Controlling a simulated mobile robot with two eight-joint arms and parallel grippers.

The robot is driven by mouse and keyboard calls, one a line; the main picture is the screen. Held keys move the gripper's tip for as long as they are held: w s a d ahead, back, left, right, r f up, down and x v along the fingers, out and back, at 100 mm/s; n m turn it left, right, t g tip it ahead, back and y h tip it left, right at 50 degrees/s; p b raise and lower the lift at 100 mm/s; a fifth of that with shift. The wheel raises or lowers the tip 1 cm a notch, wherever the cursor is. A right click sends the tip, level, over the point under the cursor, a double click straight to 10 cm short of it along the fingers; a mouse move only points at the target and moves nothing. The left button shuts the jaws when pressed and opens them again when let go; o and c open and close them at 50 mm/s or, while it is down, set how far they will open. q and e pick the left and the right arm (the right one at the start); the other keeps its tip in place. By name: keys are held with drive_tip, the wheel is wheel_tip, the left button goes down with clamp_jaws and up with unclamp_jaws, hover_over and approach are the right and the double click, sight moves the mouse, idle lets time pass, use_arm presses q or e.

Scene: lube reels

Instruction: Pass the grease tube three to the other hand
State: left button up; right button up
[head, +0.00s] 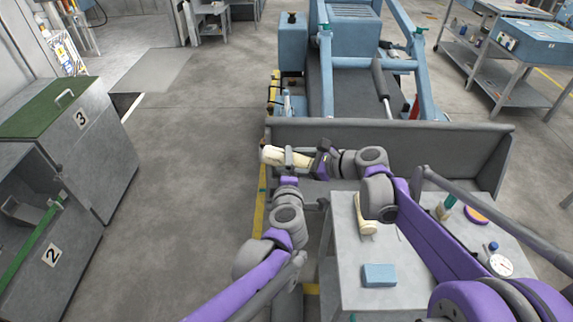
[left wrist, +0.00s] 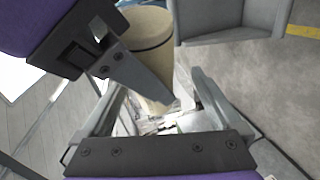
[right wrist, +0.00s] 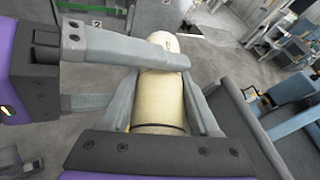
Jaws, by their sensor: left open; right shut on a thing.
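The grease tube three (head: 272,155) is a cream cylinder held level in front of the grey loader bucket. My right gripper (head: 308,160) is shut on it from the right. My left gripper (head: 289,163) comes up from below, close to the right one, with its fingers open around the tube. In the left wrist view the tube (left wrist: 150,50) lies between the left fingers (left wrist: 155,100), with a right finger crossing it. In the right wrist view the tube (right wrist: 158,100) runs between the right fingers, and a left finger (right wrist: 120,50) crosses it. I cannot tell whether the left fingers touch it.
A grey table (head: 400,290) at the lower right holds another cream tube (head: 368,228), a blue block (head: 379,275) and a dial gauge (head: 500,264). The grey bucket (head: 450,150) stands behind my grippers. Numbered cabinets (head: 95,150) stand left; the floor between is clear.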

clamp_jaws()
use_arm(q)
drive_tip(key=d+v, duration=0.1)
drive_tip(key=v, duration=1)
use_arm(e)
drive_tip(key=shift+s+f, duration=0.1)
drive_tip(key=shift+f, duration=0.05)
use_arm(q)
wheel_tip(320, 180, down, 10)
drive_tip(key=s+a, duration=0.2)
drive_tip(key=s, duration=0.1)
drive_tip(key=x, duration=1.2)
drive_tip(key=shift+w, duration=0.15)
use_arm(e)
drive_tip(key=s+a+f, duration=0.1)
drive_tip(key=s+f, duration=0.3)
drive_tip(key=f, duration=0.7)
drive_tip(key=shift+s+a, duration=0.15)
drive_tip(key=shift+a, duration=0.15)
use_arm(q)
drive_tip(key=shift+a+r, duration=0.1)
drive_tip(key=shift+a, duration=0.05)
drive_tip(key=c, duration=1.4)
drive_tip(key=shift+o, duration=0.3)
drive_tip(key=shift+r, duration=0.1)
use_arm(e)
drive_tip(key=shift+s, duration=0.1)
